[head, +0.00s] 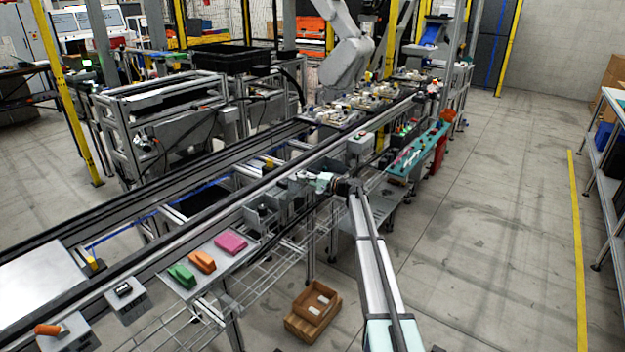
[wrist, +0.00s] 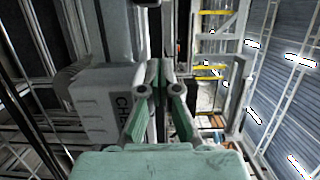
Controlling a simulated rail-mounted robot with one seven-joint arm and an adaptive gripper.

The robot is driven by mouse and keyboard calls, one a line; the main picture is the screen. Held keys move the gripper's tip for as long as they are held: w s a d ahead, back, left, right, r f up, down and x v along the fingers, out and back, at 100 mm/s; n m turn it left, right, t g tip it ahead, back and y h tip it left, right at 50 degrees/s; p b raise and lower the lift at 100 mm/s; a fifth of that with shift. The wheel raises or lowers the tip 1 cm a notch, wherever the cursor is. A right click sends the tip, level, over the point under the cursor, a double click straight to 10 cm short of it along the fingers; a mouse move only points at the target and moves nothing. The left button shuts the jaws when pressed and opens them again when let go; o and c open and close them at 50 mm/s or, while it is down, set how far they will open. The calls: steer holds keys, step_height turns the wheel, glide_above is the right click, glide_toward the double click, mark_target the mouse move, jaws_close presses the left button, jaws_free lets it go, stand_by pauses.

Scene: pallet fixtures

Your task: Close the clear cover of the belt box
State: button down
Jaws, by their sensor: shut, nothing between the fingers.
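My gripper (head: 312,178) is beside the near edge of the conveyor, at the middle of the head view. In the wrist view its two green fingers (wrist: 161,78) are together, with nothing held between them. A grey box-shaped housing (wrist: 102,104) with dark lettering stands close to the left of the fingers. I cannot tell whether this is the belt box, or whether the fingers touch it. No clear cover can be made out in either view, so its position cannot be told.
The conveyor rail (head: 225,203) runs diagonally past my gripper. Pink (head: 231,243), orange (head: 202,261) and green (head: 182,275) pieces lie on a side shelf. A pale control box (head: 360,143) stands farther along. Open floor lies right.

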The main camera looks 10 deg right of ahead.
mark_target(291, 186)
steer(key=a, duration=0.1)
steer(key=a+p, duration=0.1)
steer(key=a, duration=0.2)
steer(key=shift+s+a+r+p, duration=0.1)
steer(key=shift+s+a+p, duration=0.1)
steer(key=shift+s+p, duration=0.15)
steer(key=shift+s+a, duration=0.2)
steer(key=shift+a, duration=0.15)
steer(key=s+a+b, duration=0.2)
steer(key=a, duration=0.1)
steer(key=s+a+b, duration=0.2)
steer(key=s+a, duration=0.1)
steer(key=s+a+b, duration=0.3)
steer(key=shift+s+a+f, duration=0.2)
steer(key=shift+a+f, duration=0.1)
steer(key=shift+r, duration=0.1)
steer(key=shift+a, duration=0.1)
